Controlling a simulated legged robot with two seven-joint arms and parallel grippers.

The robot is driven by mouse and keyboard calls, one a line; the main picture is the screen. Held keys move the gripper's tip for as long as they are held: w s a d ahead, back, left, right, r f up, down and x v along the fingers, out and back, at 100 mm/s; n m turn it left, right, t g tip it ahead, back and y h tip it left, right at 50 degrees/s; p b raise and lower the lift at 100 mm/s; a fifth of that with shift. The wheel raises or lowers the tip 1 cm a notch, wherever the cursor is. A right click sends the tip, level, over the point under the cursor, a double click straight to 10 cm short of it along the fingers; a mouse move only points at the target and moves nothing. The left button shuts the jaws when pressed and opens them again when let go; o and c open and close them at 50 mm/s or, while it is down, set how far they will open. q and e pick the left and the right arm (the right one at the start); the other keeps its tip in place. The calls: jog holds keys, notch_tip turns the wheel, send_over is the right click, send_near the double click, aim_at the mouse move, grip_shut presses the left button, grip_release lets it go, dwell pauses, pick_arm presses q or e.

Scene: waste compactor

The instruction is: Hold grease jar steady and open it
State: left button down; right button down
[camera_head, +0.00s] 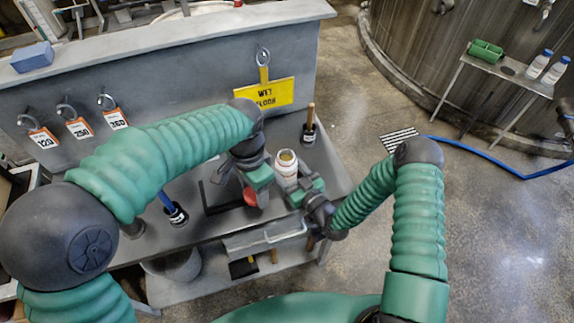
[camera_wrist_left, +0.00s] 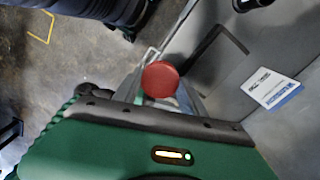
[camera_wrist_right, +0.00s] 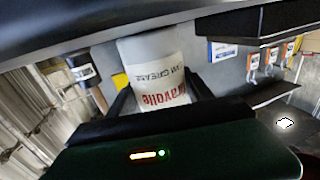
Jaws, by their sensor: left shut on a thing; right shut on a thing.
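The grease jar (camera_head: 287,170) is white, upright and open at the top, with tan grease showing inside. My right gripper (camera_head: 293,188) is shut around its body. In the right wrist view the jar (camera_wrist_right: 150,55) sits between the fingers, its label with red lettering facing the camera. The red lid (camera_head: 250,196) is apart from the jar, to its left. My left gripper (camera_head: 253,188) is shut on the lid. In the left wrist view the round lid (camera_wrist_left: 160,79) is between the fingertips.
The grey workbench (camera_head: 205,230) carries a black frame outline (camera_head: 215,195), a black holder with a wooden handle (camera_head: 309,132) and another with a blue handle (camera_head: 176,213). A yellow wet floor sign (camera_head: 265,94) hangs behind. A bucket (camera_head: 175,266) stands below.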

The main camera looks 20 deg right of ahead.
jog(key=c, duration=0.9)
grip_release()
jog(key=shift+f, duration=0.15)
jog(key=o, duration=0.5)
jog(key=shift+s+d, duration=0.1)
jog(key=shift+d, duration=0.5)
